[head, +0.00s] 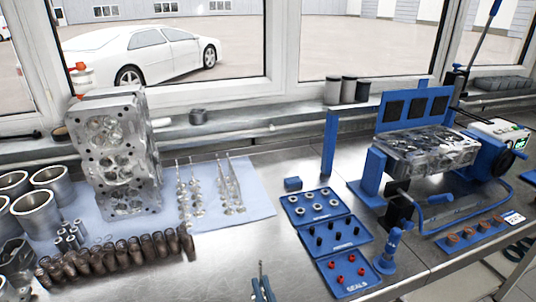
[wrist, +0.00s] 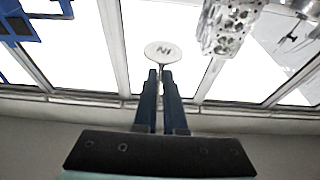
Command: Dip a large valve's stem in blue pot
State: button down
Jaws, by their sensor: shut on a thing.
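My gripper (wrist: 160,76) is shut on a valve (wrist: 163,50) in the wrist view. The valve's round pale head, marked "IN", sticks out beyond the blue fingertips; most of its stem is hidden between them. In the head view, my gripper (head: 262,285) shows only in part at the bottom edge, with a thin grey piece between its fingers. A small blue pot (head: 386,261) with a narrower upper part stands on the bench to its right, apart from it. More valves (head: 228,185) of two sizes stand in rows on the light blue cloth.
A cylinder head (head: 120,150) stands on the cloth (head: 258,195) at left, behind several brown cylindrical parts (head: 120,250). Blue trays (head: 330,245) of small parts lie left of the pot. A blue fixture (head: 372,185) holds another head at right. Bare bench lies around my gripper.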

jog(key=s+d+r+p, duration=0.3)
jog(key=s+r+p, duration=0.6)
jog(key=p, duration=0.3)
jog(key=shift+s, duration=0.25)
dwell(0.4)
